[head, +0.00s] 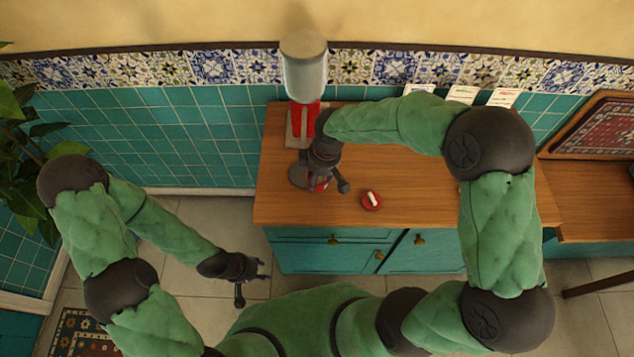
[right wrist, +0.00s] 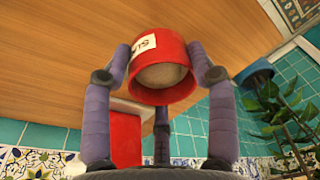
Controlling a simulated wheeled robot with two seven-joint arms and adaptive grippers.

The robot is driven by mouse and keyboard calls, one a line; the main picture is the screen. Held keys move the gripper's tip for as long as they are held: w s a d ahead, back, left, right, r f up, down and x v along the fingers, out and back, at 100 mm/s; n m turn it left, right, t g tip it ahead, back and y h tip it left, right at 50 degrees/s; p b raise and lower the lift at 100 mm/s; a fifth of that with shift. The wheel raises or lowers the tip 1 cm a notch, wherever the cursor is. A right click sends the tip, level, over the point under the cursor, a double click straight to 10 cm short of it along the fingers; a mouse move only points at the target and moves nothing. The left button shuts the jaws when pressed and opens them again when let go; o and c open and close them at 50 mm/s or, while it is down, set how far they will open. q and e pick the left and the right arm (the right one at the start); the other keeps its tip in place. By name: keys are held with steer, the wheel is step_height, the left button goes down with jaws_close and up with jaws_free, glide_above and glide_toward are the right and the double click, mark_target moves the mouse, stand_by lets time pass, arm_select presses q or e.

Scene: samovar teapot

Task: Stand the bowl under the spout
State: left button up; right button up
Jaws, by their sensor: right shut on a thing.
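The red bowl (right wrist: 178,48) has a white lettered label and shows a tan inside or filling; I cannot tell which. My right gripper (right wrist: 163,75) is shut on it, with fingers on both sides. In the head view the bowl is mostly hidden by my right gripper (head: 324,180), only red patches showing. The dispenser (head: 305,70) has a pale container on a red body and stands at the counter's back left. The bowl is in front of it. The spout is hidden behind my right arm. My left gripper (head: 257,278) is open and empty, left of the counter.
Cards (head: 462,94) stand along the back wall.

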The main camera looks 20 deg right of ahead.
mark_target(317, 183)
steer(key=shift+w+a+f+b, duration=0.1)
steer(key=shift+f+b, duration=0.15)
steer(key=shift+f, duration=0.4)
steer(key=shift+w+d+f+b, duration=0.1)
steer(key=shift+w+f+b, duration=0.1)
steer(key=shift+f, duration=0.4)
steer(key=shift+w+a+f+b, duration=0.1)
steer(key=shift+f+b, duration=0.15)
steer(key=shift+f, duration=0.4)
steer(key=shift+s+f, duration=0.1)
steer(key=shift+f, duration=0.25)
steer(key=o, duration=1.4)
steer(key=shift+o, duration=0.2)
step_height(317, 183, up, 13)
steer(key=d+p, duration=0.1)
steer(key=p, duration=0.2)
steer(key=shift+s+d+f+p, duration=0.2)
steer(key=shift+s+d+p, duration=0.1)
steer(key=shift+s, duration=0.1)
